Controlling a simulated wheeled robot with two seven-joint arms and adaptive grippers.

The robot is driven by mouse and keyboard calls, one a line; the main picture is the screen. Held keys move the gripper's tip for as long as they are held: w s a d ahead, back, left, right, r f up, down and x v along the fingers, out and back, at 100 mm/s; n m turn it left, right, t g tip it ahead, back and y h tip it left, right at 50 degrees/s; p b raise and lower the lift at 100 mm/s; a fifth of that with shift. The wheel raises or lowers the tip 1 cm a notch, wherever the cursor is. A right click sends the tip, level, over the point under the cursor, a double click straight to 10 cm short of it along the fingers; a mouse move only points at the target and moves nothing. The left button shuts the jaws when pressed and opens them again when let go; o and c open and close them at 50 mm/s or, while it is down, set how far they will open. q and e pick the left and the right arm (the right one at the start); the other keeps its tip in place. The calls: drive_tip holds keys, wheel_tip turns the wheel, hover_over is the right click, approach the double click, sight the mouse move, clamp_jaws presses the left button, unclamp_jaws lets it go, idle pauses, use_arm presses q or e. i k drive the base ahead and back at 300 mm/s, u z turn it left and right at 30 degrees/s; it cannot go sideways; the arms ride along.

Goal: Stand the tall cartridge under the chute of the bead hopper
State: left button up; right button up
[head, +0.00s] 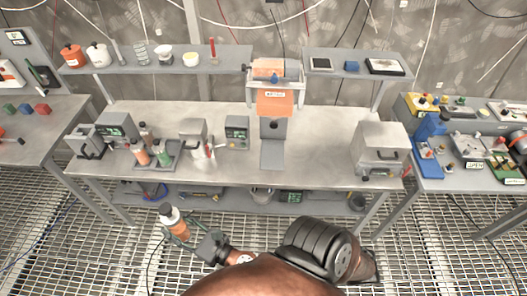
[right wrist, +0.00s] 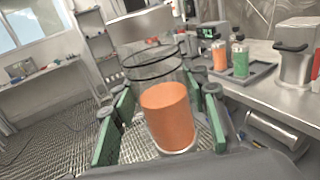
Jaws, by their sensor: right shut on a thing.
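The tall cartridge is a clear cylinder with dark rings and an orange lower part. It shows in the head view (head: 171,219) and fills the middle of the right wrist view (right wrist: 167,115). My right gripper (head: 178,234) is shut around it, with green-padded fingers on both sides in the right wrist view (right wrist: 160,128). They are in front of the bench, over the grated floor. The bead hopper (head: 275,104) has an orange front and stands mid-bench, with a grey chute (head: 272,129) above a bare grey plate (head: 272,156). My left gripper is not in view.
On the steel bench (head: 325,150), a tray (head: 168,166) with orange and green bottles stands left of the hopper, near several grey devices. A small device with a green screen (head: 237,133) is just left of the chute. A metal box (head: 379,147) stands right; bench space between is clear.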

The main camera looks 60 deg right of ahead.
sight(272, 156)
drive_tip(key=z, duration=0.55)
drive_tip(key=i, duration=0.75)
drive_tip(key=z, duration=1.25)
drive_tip(key=i, duration=0.4)
drive_tip(key=z, duration=0.4)
